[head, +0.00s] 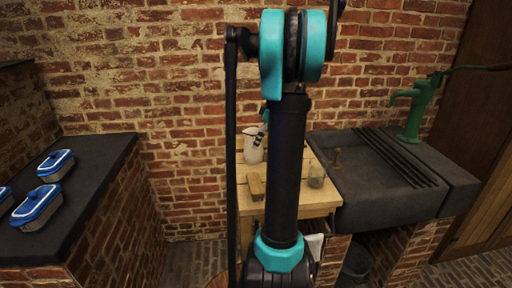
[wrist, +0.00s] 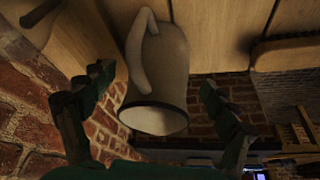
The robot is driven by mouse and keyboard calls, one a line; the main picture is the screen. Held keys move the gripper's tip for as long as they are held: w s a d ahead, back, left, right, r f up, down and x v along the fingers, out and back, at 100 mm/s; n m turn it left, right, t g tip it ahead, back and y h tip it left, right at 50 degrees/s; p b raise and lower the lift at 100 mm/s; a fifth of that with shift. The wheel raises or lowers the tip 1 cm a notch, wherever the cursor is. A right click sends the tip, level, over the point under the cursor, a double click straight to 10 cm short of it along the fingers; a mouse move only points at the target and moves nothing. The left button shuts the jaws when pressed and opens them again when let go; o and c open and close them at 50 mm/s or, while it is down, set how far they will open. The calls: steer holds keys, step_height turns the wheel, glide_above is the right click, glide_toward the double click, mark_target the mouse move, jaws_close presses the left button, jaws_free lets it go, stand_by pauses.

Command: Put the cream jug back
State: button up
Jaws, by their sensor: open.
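The cream jug (head: 253,147) stands on the wooden table (head: 318,205) against the brick wall, partly hidden behind my arm. In the wrist view, which looks upside down, the jug (wrist: 160,65) shows its handle on the left and its wide rim toward the camera. My gripper (wrist: 152,92) is open, with one finger on each side of the jug's rim end and a visible gap on both sides. In the head view my gripper (head: 260,136) is just above or in front of the jug, mostly hidden by my arm.
A small wooden block (head: 257,187) and a glass jar (head: 316,176) are on the table. A dark stone sink (head: 385,170) with a green pump (head: 414,108) adjoins on the right. Blue-lidded containers (head: 56,164) sit on the dark counter (head: 95,165) at left.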

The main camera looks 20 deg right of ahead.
steer(key=v, duration=0.7)
steer(key=shift+r, duration=0.15)
steer(key=shift+d, duration=0.15)
